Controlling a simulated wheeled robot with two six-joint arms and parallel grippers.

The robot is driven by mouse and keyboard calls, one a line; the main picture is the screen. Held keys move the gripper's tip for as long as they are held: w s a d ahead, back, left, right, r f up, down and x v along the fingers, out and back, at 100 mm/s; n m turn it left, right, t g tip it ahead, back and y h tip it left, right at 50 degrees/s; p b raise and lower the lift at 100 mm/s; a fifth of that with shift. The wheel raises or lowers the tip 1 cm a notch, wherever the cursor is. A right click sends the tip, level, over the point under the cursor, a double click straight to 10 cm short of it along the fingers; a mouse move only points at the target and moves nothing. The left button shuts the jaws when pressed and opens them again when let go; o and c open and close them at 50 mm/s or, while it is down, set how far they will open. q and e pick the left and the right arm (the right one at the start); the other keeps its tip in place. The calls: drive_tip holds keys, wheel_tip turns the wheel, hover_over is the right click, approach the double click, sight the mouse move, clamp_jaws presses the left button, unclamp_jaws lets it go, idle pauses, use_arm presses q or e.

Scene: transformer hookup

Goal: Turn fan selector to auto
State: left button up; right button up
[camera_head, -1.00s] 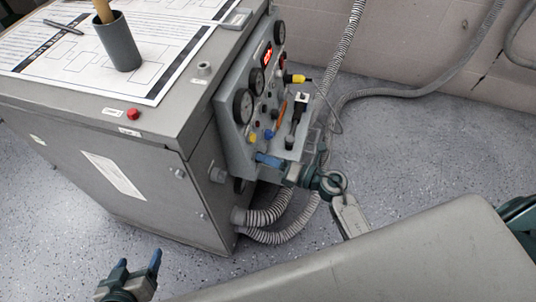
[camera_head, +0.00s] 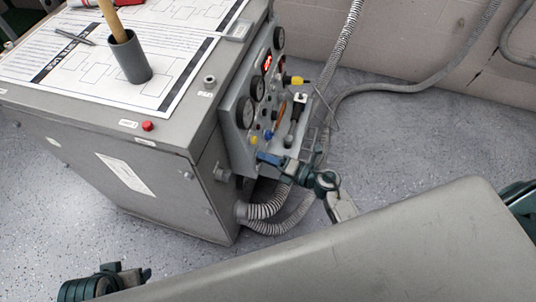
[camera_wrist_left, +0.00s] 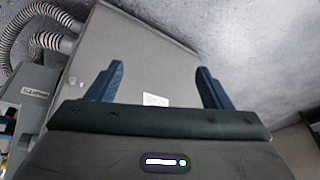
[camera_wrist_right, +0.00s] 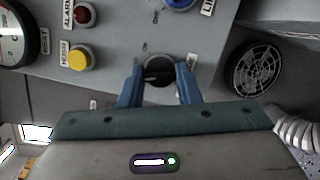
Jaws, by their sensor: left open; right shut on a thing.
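The grey control panel (camera_head: 236,128) is on the side of a grey cabinet. My right gripper (camera_head: 268,158) reaches the panel's lower part. In the right wrist view, its blue fingers are shut on a black rotary knob (camera_wrist_right: 159,66), one finger on each side. Small lettering stands around the knob, and the fingers partly hide it; I cannot read its name or exact setting. My left gripper (camera_head: 128,278) is low at the bottom left of the head view, away from the panel. In the left wrist view it is open and empty (camera_wrist_left: 158,85).
Close to the held knob are a yellow button (camera_wrist_right: 79,60), a red button (camera_wrist_right: 84,14) and a round black vent (camera_wrist_right: 256,68). Ribbed hoses (camera_head: 268,206) leave the cabinet below the panel. A grey cup (camera_head: 130,62) and a printed sheet (camera_head: 125,85) are on top.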

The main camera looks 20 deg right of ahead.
use_arm(q)
wheel_tip(320, 180, down, 23)
drive_tip(key=s+a+g+p, duration=0.2)
drive_tip(key=p, duration=0.4)
drive_tip(key=shift+s+p, duration=0.15)
drive_tip(key=shift+p, duration=0.2)
use_arm(e)
drive_tip(key=m, duration=0.3)
drive_tip(key=shift+r+m+h, duration=0.1)
drive_tip(key=shift+m+h, duration=0.3)
use_arm(q)
drive_tip(key=shift+r, duration=0.1)
use_arm(e)
drive_tip(key=o, duration=1)
drive_tip(key=shift+c, duration=0.2)
